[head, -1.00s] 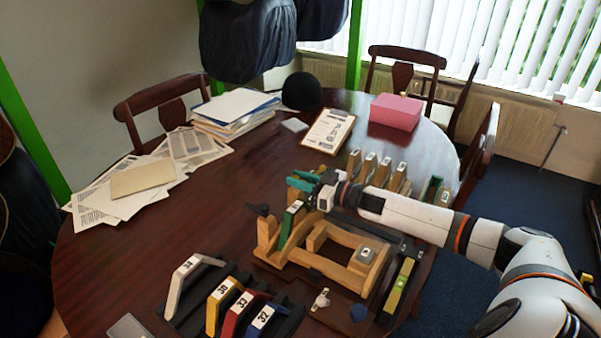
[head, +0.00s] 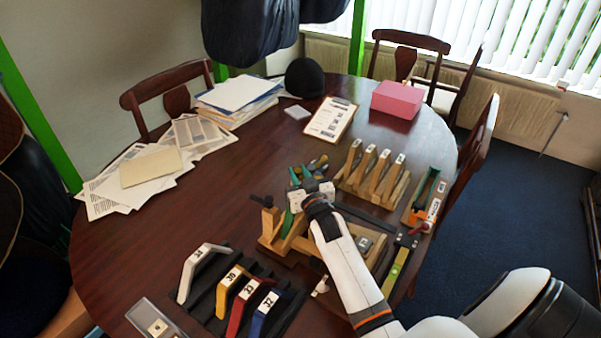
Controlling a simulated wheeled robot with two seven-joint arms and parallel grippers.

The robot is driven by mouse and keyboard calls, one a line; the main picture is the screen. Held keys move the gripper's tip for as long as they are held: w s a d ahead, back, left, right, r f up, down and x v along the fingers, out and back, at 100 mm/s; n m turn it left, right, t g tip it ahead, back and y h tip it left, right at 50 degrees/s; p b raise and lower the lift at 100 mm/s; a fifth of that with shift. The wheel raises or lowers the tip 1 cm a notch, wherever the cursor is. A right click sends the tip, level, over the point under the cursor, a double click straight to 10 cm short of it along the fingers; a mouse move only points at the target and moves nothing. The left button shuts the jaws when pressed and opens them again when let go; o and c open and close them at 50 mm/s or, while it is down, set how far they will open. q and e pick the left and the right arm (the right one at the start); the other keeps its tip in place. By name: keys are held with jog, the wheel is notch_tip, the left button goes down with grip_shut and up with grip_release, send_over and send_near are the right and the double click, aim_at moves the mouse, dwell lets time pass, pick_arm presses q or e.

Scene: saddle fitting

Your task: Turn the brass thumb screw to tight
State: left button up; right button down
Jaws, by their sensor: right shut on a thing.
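My right gripper (head: 308,190) is shut above the wooden fixture (head: 268,232), its fingers by the top of the green upright piece (head: 287,222). The brass thumb screw cannot be made out; the gripper and wrist cover the spot where it is held. A black handle (head: 262,201) sticks out at the fixture's left end. A grey metal block (head: 364,243) sits at its right end, partly behind my right arm. My left gripper is not in view.
A rack of numbered angled pieces (head: 230,290) stands in front. A clipboard (head: 331,119), pink box (head: 397,100) and papers (head: 150,168) lie farther back. The table's left middle is clear.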

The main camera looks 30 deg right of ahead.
jog(key=shift+a+r+m+g+h, duration=0.15)
jog(key=shift+m+g+h, duration=0.15)
jog(key=shift+m+h, duration=0.6)
jog(key=c, duration=1.3)
grip_release()
jog(key=shift+w, duration=0.1)
